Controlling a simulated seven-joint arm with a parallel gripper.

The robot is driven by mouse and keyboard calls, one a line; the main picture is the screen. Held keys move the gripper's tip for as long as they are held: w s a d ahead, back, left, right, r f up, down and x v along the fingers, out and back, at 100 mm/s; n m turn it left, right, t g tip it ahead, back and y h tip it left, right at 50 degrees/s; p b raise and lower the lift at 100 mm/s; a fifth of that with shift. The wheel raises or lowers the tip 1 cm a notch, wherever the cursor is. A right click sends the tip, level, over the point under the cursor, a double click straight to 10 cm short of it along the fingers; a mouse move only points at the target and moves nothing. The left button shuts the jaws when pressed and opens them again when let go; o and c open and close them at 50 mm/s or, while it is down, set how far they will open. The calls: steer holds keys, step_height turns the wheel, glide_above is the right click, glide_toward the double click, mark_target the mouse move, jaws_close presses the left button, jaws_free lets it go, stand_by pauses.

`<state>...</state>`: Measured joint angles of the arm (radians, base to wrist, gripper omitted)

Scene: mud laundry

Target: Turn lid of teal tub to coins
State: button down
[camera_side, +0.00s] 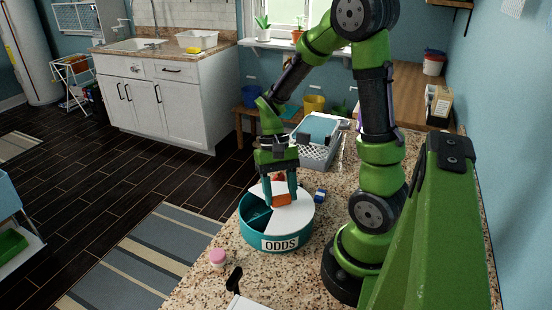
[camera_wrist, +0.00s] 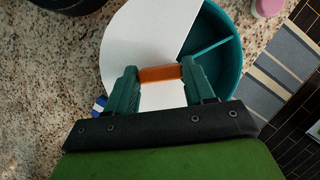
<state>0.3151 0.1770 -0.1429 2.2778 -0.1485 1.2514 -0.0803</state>
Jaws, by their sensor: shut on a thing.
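The round teal tub (camera_side: 262,238) stands on the granite counter, with a label reading "ODDS" (camera_side: 280,244) on its front. Its white lid (camera_side: 292,216) has a wedge-shaped opening, at the left in the side view. In the wrist view the opening is at the upper right and shows teal compartments (camera_wrist: 222,70) with a divider (camera_wrist: 210,47); I see nothing lying in them. No coins label is visible. My gripper (camera_side: 282,198) points down over the lid, shut on its orange-brown handle (camera_wrist: 160,73), with one finger at each end.
A small pink-capped jar (camera_side: 217,258) stands left of the tub. A small blue-and-white item (camera_side: 320,195) lies close to its right. A black-handled object (camera_side: 235,279) lies in front. A grey basket (camera_side: 320,154) stands behind. The counter's left edge is near the tub.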

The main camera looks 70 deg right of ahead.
steer(key=m, duration=0.2)
steer(key=m+t, duration=0.1)
steer(key=m, duration=0.1)
steer(key=m+t+y, duration=0.1)
steer(key=m, duration=0.1)
steer(key=shift+s+a+m, duration=0.2)
steer(key=shift+s+m, duration=0.1)
steer(key=m+t, duration=0.1)
steer(key=m, duration=0.1)
steer(key=m+t, duration=0.1)
steer(key=m, duration=0.3)
steer(key=shift+s+a+t, duration=0.1)
steer(key=shift+a+t, duration=0.2)
steer(key=shift+t, duration=0.1)
steer(key=shift+m, duration=0.4)
steer(key=shift+c, duration=2)
jaws_free()
steer(key=shift+r, duration=0.15)
steer(key=v, duration=1.6)
steer(key=shift+s+r, duration=0.2)
steer(key=shift+r, duration=0.2)
steer(key=shift+a, duration=0.15)
steer(key=shift+c, duration=0.2)
